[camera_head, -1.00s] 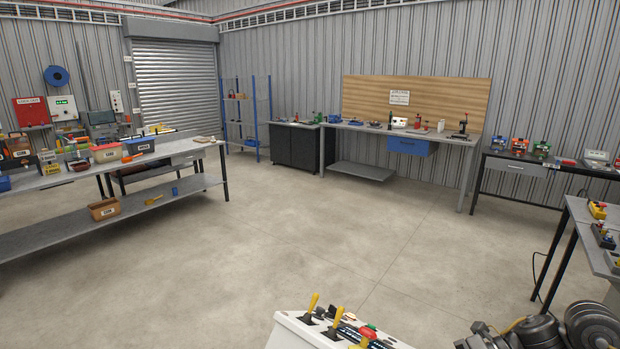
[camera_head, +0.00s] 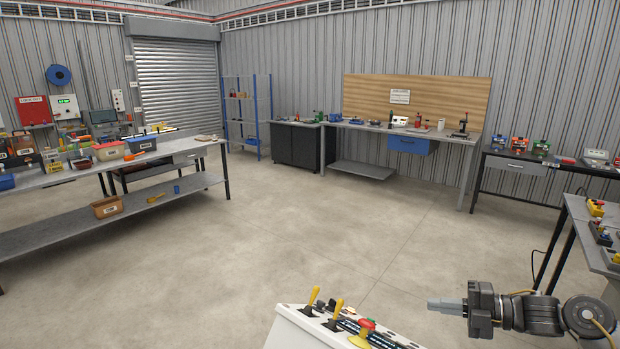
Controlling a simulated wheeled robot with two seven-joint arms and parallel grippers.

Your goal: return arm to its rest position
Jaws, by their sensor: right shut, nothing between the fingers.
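My right gripper (camera_head: 446,306) is at the lower right in the head view, at the end of my dark grey arm. Its fingers are together, with nothing between them, and point left. It hangs in front of the floor, just right of and above a white control console (camera_head: 300,332) in the picture. The console carries yellow-handled levers and a red button (camera_head: 367,324). My left gripper is not in view.
A grey workbench (camera_head: 165,152) with bins stands at the left. A bench with a wooden backboard (camera_head: 420,97) is at the back wall. A table (camera_head: 580,210) with small devices is close behind my right arm. The middle floor (camera_head: 260,240) is clear.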

